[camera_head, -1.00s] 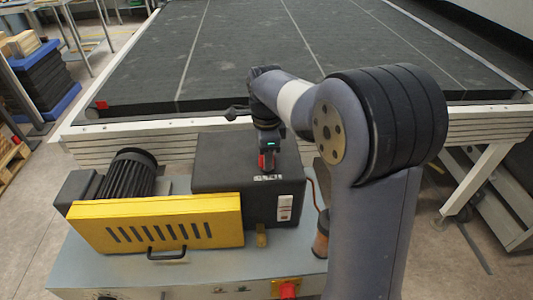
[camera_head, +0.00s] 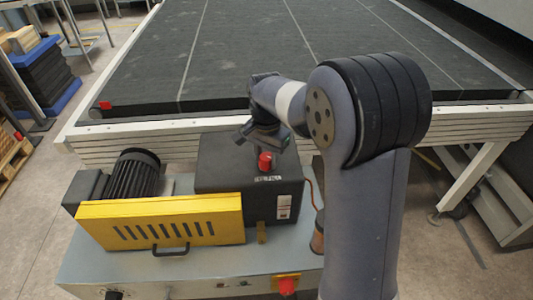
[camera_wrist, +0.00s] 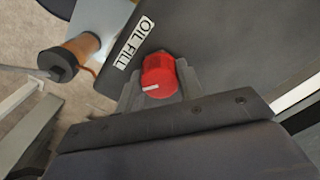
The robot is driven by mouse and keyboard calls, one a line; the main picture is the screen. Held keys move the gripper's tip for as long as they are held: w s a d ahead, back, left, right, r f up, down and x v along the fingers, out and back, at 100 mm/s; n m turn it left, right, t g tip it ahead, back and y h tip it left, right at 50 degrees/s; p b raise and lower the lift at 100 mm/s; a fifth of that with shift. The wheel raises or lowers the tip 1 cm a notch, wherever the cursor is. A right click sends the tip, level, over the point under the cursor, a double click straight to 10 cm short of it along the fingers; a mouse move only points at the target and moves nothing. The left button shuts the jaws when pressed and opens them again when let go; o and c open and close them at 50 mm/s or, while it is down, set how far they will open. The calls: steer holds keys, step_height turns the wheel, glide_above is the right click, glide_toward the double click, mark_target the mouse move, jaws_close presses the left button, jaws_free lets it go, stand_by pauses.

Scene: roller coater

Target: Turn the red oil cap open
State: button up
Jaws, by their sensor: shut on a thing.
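The red oil cap (camera_head: 265,161) sits on top of the dark box (camera_head: 228,167), behind a small white label. In the wrist view the cap (camera_wrist: 158,68) has a ribbed side and a white mark pointing left. The label beside it reads OIL FILL (camera_wrist: 134,43). My gripper (camera_wrist: 160,82) has its grey fingers on both sides of the cap and is shut on it. In the head view my gripper (camera_head: 267,147) comes from behind and above, tilted. The cap's base is partly hidden by the fingers.
A yellow slotted guard (camera_head: 160,222) with a handle and a black ribbed motor (camera_head: 135,175) stand left of the box. A copper-coloured cylinder (camera_head: 317,240) stands to its right. The wide conveyor bed (camera_head: 240,60) lies behind, with its pale frame close to the box.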

steer(key=n+p, duration=0.1)
steer(key=n, duration=0.6)
steer(key=n+p, duration=0.1)
steer(key=n, duration=0.6)
steer(key=shift+n, duration=0.3)
steer(key=n, duration=0.3)
steer(key=shift+n+p, duration=0.3)
steer(key=shift+p, duration=0.05)
steer(key=n, duration=0.3)
steer(key=shift+n, duration=0.3)
steer(key=n, duration=0.6)
steer(key=shift+n, duration=0.3)
steer(key=o, duration=1)
